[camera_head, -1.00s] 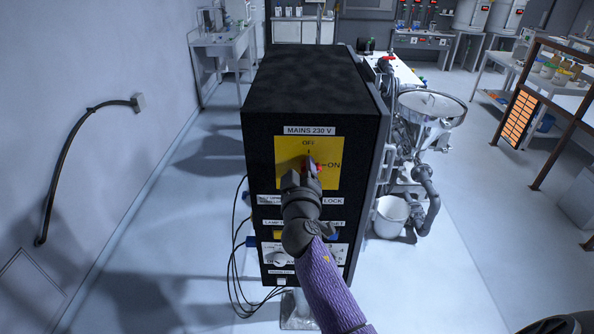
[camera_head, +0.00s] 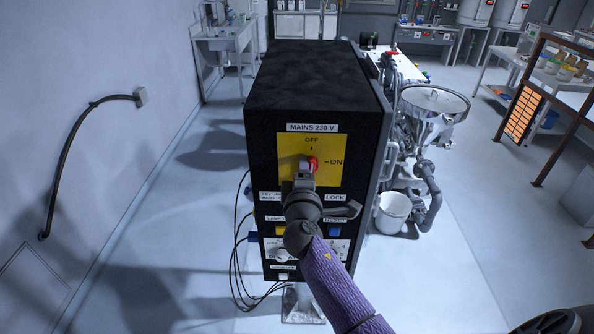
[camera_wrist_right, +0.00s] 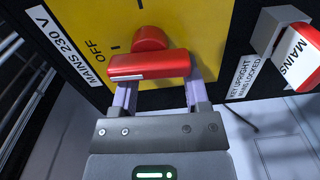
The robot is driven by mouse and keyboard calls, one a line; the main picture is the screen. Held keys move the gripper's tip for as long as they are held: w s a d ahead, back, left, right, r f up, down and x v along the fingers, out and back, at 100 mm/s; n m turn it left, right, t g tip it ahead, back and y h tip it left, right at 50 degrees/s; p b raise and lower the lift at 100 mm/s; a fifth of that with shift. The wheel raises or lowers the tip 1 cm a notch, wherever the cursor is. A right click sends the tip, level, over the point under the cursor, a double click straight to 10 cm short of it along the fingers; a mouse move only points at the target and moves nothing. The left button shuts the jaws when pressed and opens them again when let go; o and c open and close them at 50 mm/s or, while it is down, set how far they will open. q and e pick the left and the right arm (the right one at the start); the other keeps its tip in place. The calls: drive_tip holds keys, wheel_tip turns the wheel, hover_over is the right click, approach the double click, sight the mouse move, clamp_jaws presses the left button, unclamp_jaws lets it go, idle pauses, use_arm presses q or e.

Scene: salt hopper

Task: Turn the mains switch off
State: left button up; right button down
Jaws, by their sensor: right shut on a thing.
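The mains switch (camera_head: 313,163) is a red knob on a yellow plate (camera_head: 334,146) on the black cabinet's front, under the label MAINS 230 V, with OFF above and ON at the right. My right gripper (camera_head: 305,171) is at the switch and hides part of it in the head view. In the right wrist view the switch's red bar (camera_wrist_right: 150,65) lies across between the fingertips of the gripper (camera_wrist_right: 160,88), which is shut on it. The bar's end with a white line points toward the OFF side. My left gripper is not in view.
Below the switch are a LOCK label (camera_head: 335,198), lamps and smaller controls. In the wrist view a grey block with a red and white MAINS tag (camera_wrist_right: 300,55) sits beside the plate. A steel hopper (camera_head: 432,108) and a white bucket (camera_head: 392,212) stand right of the cabinet.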

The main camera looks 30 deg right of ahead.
drive_tip(key=c, duration=1.3)
unclamp_jaws()
drive_tip(key=shift+d+r+n, duration=0.3)
drive_tip(key=shift+d+r, duration=0.05)
drive_tip(key=shift+r, duration=0.2)
drive_tip(key=shift+c, duration=0.2)
drive_tip(key=o, duration=1.3)
drive_tip(key=shift+s, duration=0.15)
drive_tip(key=shift+o, duration=0.2)
drive_tip(key=shift+f, duration=0.15)
drive_tip(key=shift+f, duration=0.25)
drive_tip(key=shift+s+a+f, duration=0.15)
drive_tip(key=shift+s+a, duration=0.25)
drive_tip(key=b+v, duration=0.1)
drive_tip(key=v, duration=0.8)
drive_tip(key=shift+r, duration=0.25)
drive_tip(key=shift+a, duration=0.15)
